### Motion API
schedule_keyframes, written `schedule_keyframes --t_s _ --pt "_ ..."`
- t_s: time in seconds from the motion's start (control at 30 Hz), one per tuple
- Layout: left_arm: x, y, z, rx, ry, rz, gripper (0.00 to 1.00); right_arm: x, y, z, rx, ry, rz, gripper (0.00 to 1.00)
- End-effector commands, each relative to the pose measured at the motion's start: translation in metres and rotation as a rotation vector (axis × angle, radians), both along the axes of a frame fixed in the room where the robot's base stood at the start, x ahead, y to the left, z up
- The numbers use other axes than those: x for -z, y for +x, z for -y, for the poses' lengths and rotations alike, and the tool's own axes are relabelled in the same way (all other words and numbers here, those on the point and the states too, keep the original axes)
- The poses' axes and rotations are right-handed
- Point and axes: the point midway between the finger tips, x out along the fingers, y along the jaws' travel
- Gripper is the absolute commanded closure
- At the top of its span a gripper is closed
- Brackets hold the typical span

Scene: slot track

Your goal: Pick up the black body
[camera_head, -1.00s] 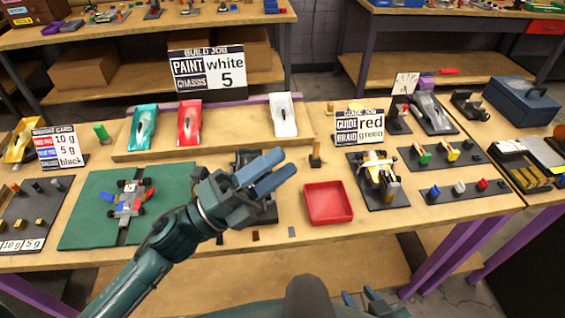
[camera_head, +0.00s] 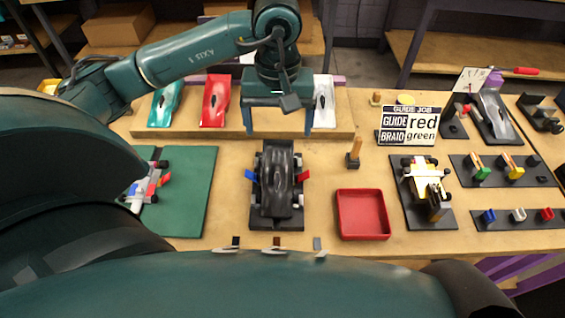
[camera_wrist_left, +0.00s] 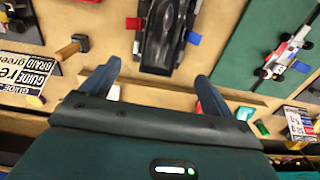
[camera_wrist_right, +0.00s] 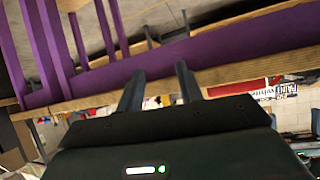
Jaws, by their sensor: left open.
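The black body (camera_head: 277,180) sits on a dark stand (camera_head: 276,222) in the middle of the bench, with blue and red tabs at its sides. It also shows at the top of the left wrist view (camera_wrist_left: 162,35). My left gripper (camera_head: 290,128) is open and empty. It points down over the wooden car rack behind the black body, with its fingers apart from the body. In the left wrist view its two fingers (camera_wrist_left: 158,75) are spread, with the black body beyond them. My right gripper (camera_wrist_right: 158,85) shows only in its own wrist view, with two separated fingers and nothing between them.
Teal, red (camera_head: 215,101) and white (camera_head: 324,101) bodies stand on the wooden rack. A red tray (camera_head: 362,214) and a wooden-handled tool (camera_head: 354,153) are right of the black body. A green mat (camera_head: 185,205) with a small car lies left. A guide sign (camera_head: 408,125) stands at the back right.

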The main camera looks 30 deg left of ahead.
Motion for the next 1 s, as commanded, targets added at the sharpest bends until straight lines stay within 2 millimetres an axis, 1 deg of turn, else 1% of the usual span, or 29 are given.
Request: schedule_keyframes --t_s 0.03,0.1,0.2,0.33,0.43,0.6,0.7,0.8,1.0 --pt "0.011 -0.001 0.0 -0.002 0.0 -0.006 0.13 -0.001 0.0 0.001 0.001 -0.001 -0.001 0.64" --pt "0.024 -0.001 0.0 -0.002 0.0 -0.006 0.13 -0.001 0.0 0.001 0.002 -0.002 -0.002 0.64" --pt "0.037 -0.001 0.0 -0.002 -0.002 -0.005 0.13 0.001 -0.001 0.003 0.007 -0.007 -0.008 0.64" --pt "0.046 0.0 0.0 -0.002 -0.003 -0.002 0.13 0.004 -0.001 0.006 0.013 -0.01 -0.016 0.64" --pt "0.053 0.0 0.0 -0.003 -0.004 -0.005 0.13 0.002 -0.002 0.006 0.017 -0.007 -0.018 0.64" --pt "0.079 -0.001 -0.003 -0.003 -0.004 -0.005 0.13 -0.004 -0.002 0.006 0.026 -0.005 -0.027 0.64" --pt "0.092 0.0 -0.003 -0.002 -0.005 -0.004 0.13 -0.001 -0.003 0.006 0.029 -0.005 -0.034 0.64" --pt "0.098 0.0 -0.003 -0.002 -0.005 -0.002 0.13 0.003 -0.004 0.007 0.03 -0.008 -0.042 0.64" --pt "0.099 0.0 -0.003 -0.002 -0.004 -0.001 0.13 0.005 -0.005 0.007 0.03 -0.01 -0.046 0.64"
